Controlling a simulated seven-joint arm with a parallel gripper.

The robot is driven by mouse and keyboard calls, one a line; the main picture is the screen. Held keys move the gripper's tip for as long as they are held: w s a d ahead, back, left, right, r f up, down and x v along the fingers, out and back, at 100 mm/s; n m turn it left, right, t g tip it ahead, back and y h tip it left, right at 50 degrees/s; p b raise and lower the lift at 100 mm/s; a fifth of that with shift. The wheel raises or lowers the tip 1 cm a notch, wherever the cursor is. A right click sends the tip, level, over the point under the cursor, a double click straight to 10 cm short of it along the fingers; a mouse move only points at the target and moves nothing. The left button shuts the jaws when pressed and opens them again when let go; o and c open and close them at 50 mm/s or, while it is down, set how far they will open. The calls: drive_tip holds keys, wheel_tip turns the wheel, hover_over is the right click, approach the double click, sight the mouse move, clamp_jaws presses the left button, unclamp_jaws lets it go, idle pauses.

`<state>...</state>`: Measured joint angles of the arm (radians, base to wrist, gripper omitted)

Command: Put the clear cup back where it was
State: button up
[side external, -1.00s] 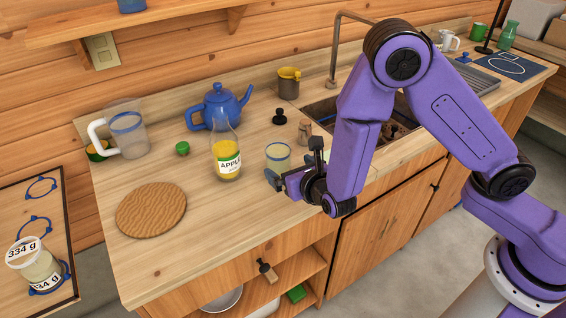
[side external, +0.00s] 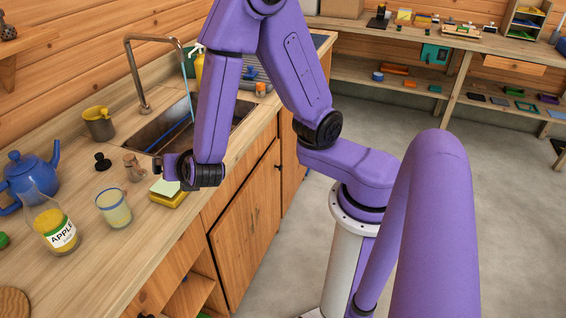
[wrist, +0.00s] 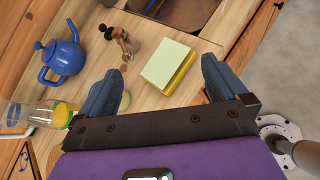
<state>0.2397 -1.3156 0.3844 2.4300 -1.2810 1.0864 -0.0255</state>
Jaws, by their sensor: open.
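A clear cup (side external: 115,211) with pale yellow contents stands upright on the wooden counter, right of the apple juice bottle (side external: 58,236). In the wrist view a small part of the cup (wrist: 125,101) shows beside my left-hand finger, which hides most of it. My gripper (side external: 174,168) is over the counter near the sink's front edge, to the right of the cup and apart from it. In the wrist view its two fingers (wrist: 161,88) are spread wide with nothing held between them.
A yellow sponge with a pale green top (side external: 168,192) lies by my gripper. The sink (side external: 190,122) is behind my gripper.

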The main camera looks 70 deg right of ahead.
drive_tip(key=s+d+r+m+g+y, duration=0.1)
drive_tip(key=s+r+m+g+y, duration=0.1)
drive_tip(key=s+m, duration=0.4)
drive_tip(key=s+d+r+m+g+y, duration=0.2)
drive_tip(key=s+m+g+y, duration=0.2)
drive_tip(key=s, duration=1.2)
drive_tip(key=m+g, duration=0.2)
drive_tip(key=g, duration=0.1)
drive_tip(key=shift+s+d+m+y, duration=0.15)
drive_tip(key=shift+d+m+y, duration=0.15)
drive_tip(key=shift+y, duration=0.1)
